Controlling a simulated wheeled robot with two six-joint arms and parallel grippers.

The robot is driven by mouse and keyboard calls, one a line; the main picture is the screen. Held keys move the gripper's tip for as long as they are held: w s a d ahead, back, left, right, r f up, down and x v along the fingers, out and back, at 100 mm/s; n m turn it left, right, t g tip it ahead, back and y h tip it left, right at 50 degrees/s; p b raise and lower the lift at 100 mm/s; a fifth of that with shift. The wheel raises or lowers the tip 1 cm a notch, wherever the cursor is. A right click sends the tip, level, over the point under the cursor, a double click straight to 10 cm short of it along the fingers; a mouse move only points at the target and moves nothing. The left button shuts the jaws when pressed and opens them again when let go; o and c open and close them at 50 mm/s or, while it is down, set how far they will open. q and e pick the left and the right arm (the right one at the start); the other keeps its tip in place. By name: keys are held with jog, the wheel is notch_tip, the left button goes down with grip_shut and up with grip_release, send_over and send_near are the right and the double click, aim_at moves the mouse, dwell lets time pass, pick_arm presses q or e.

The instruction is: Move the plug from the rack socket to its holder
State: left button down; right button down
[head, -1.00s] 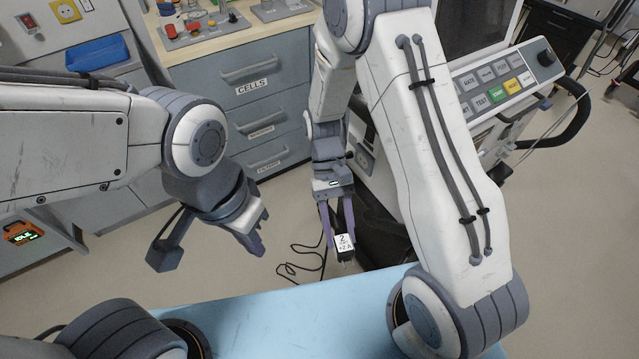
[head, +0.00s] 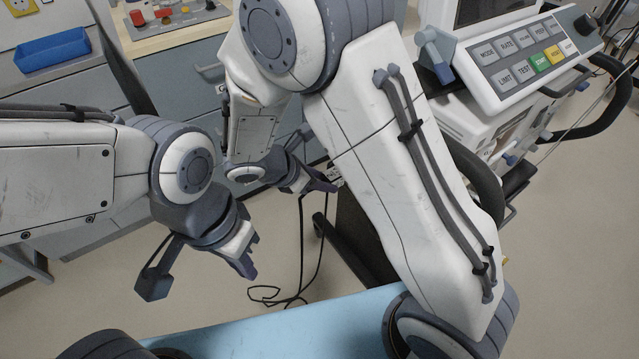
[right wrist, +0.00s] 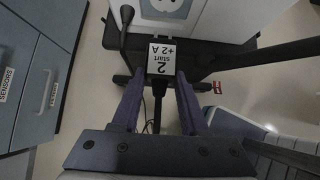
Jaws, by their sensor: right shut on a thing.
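The plug (right wrist: 161,57) is black with a white label reading "2 start +2 A". My right gripper (right wrist: 157,82) is shut on it, one purple finger on each side. In the head view the right gripper (head: 328,183) points right, and the plug's label (head: 335,174) is partly hidden behind my right arm. A grey socket face (right wrist: 171,7) on the white cart lies just ahead of the plug, apart from it in the right wrist view. I cannot tell whether it is the holder. My left gripper (head: 246,264) hangs empty over the floor; its finger gap is unclear.
A black cable (head: 301,250) hangs to the floor below the right gripper. The ventilator panel (head: 525,62) stands on a cart with a black handle (head: 607,105) at right. Grey drawers (right wrist: 38,90) stand at left. A blue surface (head: 290,325) lies in front.

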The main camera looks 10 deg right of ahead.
aim_at(326, 178)
jog(key=shift+w+d+b, duration=0.2)
jog(key=shift+w+d, duration=0.05)
jog(key=shift+d, duration=0.5)
jog(key=shift+w+d+b, duration=0.25)
jog(key=shift+w+d, duration=0.05)
jog(key=shift+d, duration=0.5)
jog(key=shift+w+d+b, duration=0.2)
jog(key=shift+w+d, duration=0.05)
jog(key=shift+d, duration=0.5)
jog(key=shift+a, duration=0.1)
jog(key=shift+w+d, duration=0.25)
jog(key=shift+d, duration=0.4)
jog(key=shift+w+d, duration=0.25)
jog(key=shift+d, duration=0.4)
jog(key=shift+c, duration=1.7)
grip_release()
jog(key=p+v, duration=0.3)
jog(key=v, duration=0.6)
jog(key=shift+a+r, duration=0.2)
jog(key=shift+r, duration=0.1)
jog(key=shift+s+a+r, duration=0.2)
jog(key=shift+a+r, duration=0.05)
